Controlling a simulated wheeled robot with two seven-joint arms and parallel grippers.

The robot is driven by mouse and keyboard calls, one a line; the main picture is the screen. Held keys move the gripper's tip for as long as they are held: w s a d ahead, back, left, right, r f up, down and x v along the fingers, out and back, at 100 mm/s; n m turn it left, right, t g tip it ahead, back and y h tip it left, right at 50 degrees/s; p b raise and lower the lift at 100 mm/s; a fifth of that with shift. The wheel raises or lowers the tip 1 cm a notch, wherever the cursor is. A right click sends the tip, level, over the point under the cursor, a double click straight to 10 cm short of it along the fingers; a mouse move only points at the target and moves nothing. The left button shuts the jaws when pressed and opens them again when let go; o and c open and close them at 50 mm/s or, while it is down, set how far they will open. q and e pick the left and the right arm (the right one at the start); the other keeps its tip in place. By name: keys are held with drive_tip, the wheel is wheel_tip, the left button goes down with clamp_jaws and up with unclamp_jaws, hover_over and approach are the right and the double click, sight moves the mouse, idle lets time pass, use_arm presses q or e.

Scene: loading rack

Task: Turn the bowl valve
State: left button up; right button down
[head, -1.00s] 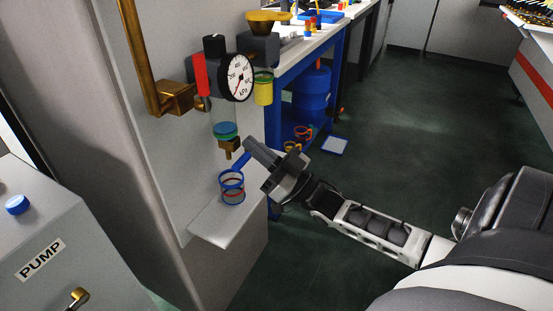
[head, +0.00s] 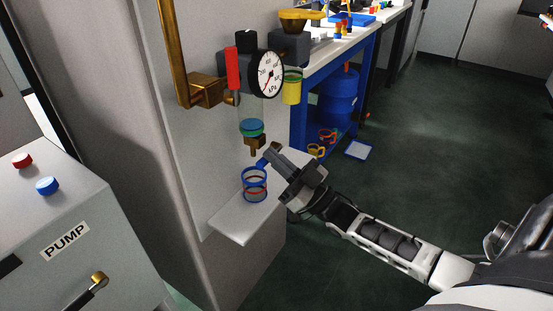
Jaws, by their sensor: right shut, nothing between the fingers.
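The bowl (head: 250,115) is a clear cylinder with blue and green bands, hanging under the pressure gauge unit on the grey wall panel. The brass bowl valve (head: 257,144) sits at its lower end. My right gripper (head: 270,153) is shut and empty, its fingertips just to the right of the valve and slightly below it. I cannot tell whether they touch it. A small blue piece (head: 262,161) shows by the fingertips; what it belongs to is unclear. A clear cup (head: 255,186) with blue and red rings stands below on a small shelf. My left gripper is out of view.
The white shelf (head: 243,222) juts out below the valve. The gauge (head: 268,73), a red cylinder (head: 232,68) and a brass pipe (head: 172,50) are above. A grey pump box (head: 75,235) stands at lower left. A blue bench is behind; open floor lies right.

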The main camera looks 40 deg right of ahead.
drive_tip(key=shift+f+n, duration=0.15)
drive_tip(key=shift+n, duration=0.25)
use_arm(q)
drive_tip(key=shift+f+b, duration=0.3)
drive_tip(key=shift+b, duration=0.15)
use_arm(e)
drive_tip(key=shift+f+n+g+y, duration=0.25)
drive_tip(key=shift+n+g+y, duration=0.15)
drive_tip(key=shift+n+y, duration=0.3)
use_arm(q)
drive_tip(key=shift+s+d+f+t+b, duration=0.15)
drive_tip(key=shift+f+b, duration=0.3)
drive_tip(key=shift+b, duration=0.6)
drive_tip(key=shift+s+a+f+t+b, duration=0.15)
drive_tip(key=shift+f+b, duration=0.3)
drive_tip(key=shift+b, duration=0.55)
use_arm(e)
drive_tip(key=shift+w+d+f+n+g+y, duration=0.1)
drive_tip(key=shift+f+n+g+y, duration=0.55)
drive_tip(key=shift+n, duration=1.05)
drive_tip(key=shift+s+d+f+n+g+y, duration=0.1)
drive_tip(key=shift+f+n+g+y, duration=0.1)
drive_tip(key=shift+n+g+y, duration=1.1)
drive_tip(key=shift+w+f+n+g+y, duration=0.1)
drive_tip(key=shift+f+n+g+y, duration=0.3)
drive_tip(key=shift+n, duration=1.7)
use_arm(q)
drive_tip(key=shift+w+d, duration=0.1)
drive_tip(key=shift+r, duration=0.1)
